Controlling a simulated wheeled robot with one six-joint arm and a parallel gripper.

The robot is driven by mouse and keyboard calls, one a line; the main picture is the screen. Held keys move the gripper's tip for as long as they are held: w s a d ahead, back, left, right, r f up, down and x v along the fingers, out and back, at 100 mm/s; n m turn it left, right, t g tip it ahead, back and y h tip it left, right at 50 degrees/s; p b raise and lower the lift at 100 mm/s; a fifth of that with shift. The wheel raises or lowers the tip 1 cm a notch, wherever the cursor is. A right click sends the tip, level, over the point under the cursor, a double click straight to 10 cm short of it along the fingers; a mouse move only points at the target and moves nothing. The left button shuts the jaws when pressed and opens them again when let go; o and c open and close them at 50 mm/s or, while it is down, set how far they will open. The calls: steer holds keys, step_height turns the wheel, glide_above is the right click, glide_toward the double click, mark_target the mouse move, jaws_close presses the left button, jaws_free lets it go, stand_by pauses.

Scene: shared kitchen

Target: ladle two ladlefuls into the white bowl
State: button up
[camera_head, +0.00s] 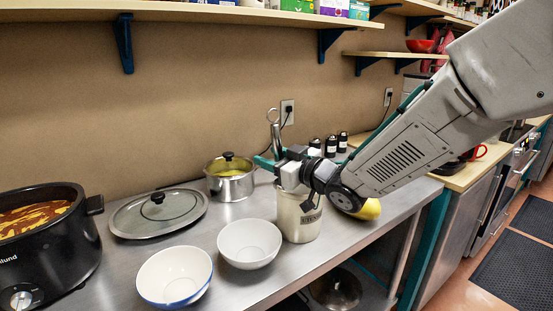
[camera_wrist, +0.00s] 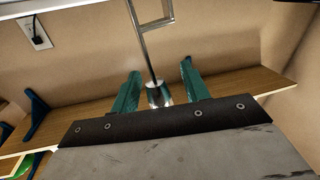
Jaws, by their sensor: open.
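The plain white bowl (camera_head: 249,246) stands empty on the steel counter, left of a cream crock (camera_head: 299,222). A metal utensil with a hooked handle, likely the ladle (camera_head: 275,134), stands upright; its lower end is hidden behind my gripper, so I cannot tell whether it rests in the crock. My gripper (camera_head: 268,158) is above the crock with its teal fingers open. In the wrist view the metal handle (camera_wrist: 150,50) runs between the open fingers (camera_wrist: 160,80), with no clear contact. A black slow cooker (camera_head: 50,262) at the left holds orange-brown food (camera_head: 33,218).
A blue-rimmed white bowl (camera_head: 174,278) stands front left. A glass lid (camera_head: 158,214) lies beside the cooker. A lidded steel pot (camera_head: 230,181) stands behind the bowls. A yellow object (camera_head: 369,210) is partly hidden by my arm. Shelves (camera_head: 200,14) hang above.

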mark_target(273, 145)
jaws_close()
steer(key=shift+r, duration=0.15)
steer(key=shift+r, duration=1.4)
step_height(273, 145, up, 16)
stand_by(0.6)
